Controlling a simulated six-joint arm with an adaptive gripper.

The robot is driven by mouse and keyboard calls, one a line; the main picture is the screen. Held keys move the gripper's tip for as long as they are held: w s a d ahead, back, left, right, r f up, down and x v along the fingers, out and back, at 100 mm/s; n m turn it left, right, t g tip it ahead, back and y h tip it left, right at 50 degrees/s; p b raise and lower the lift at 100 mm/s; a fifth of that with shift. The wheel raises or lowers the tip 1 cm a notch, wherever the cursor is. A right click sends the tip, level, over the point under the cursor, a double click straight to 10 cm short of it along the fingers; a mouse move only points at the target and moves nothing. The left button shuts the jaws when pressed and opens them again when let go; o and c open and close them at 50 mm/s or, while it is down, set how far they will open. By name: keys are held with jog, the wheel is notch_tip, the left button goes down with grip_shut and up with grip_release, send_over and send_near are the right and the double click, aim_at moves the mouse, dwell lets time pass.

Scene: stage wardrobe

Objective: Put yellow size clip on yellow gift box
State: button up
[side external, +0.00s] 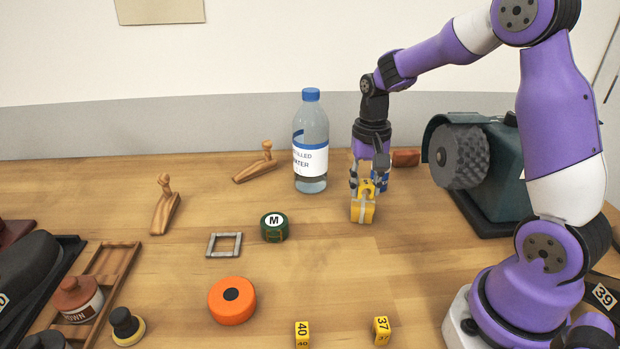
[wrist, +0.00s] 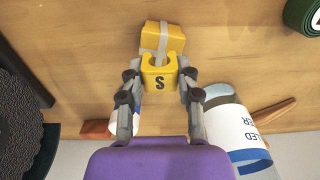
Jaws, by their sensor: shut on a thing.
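My gripper (side external: 366,184) is shut on the yellow size clip (wrist: 160,80), a U-shaped piece marked "S". In the wrist view the clip sits between both fingertips, its open end toward the box. The yellow gift box (side external: 362,212), with a pale ribbon, stands on the table just below the clip in the side view. It also shows just beyond the clip in the wrist view (wrist: 163,38). Clip and box overlap in both views; I cannot tell whether they touch.
A water bottle (side external: 311,145) stands left of my gripper. A green "M" tape roll (side external: 274,228), a grey square frame (side external: 224,245) and an orange disc (side external: 232,300) lie further left. A dark green machine with a grey roller (side external: 461,157) is at right. Yellow number blocks (side external: 302,333) are in front.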

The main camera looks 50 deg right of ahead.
aim_at(365, 182)
jog(key=shift+f, duration=0.5)
jog(key=shift+f, duration=0.1)
jog(key=o, duration=0.7)
notch_tip(365, 182, up, 12)
jog(key=s+a+n+t, duration=0.2)
jog(key=s+a+n, duration=0.1)
jog(key=s+a+n+t, duration=0.1)
jog(key=s+a+n, duration=0.2)
jog(key=a, duration=0.1)
jog(key=s+a+n+t, duration=0.2)
jog(key=s+a+n, duration=0.1)
jog(key=s, duration=0.1)
jog(key=shift+a+r+t, duration=0.3)
jog(key=shift+r, duration=0.05)
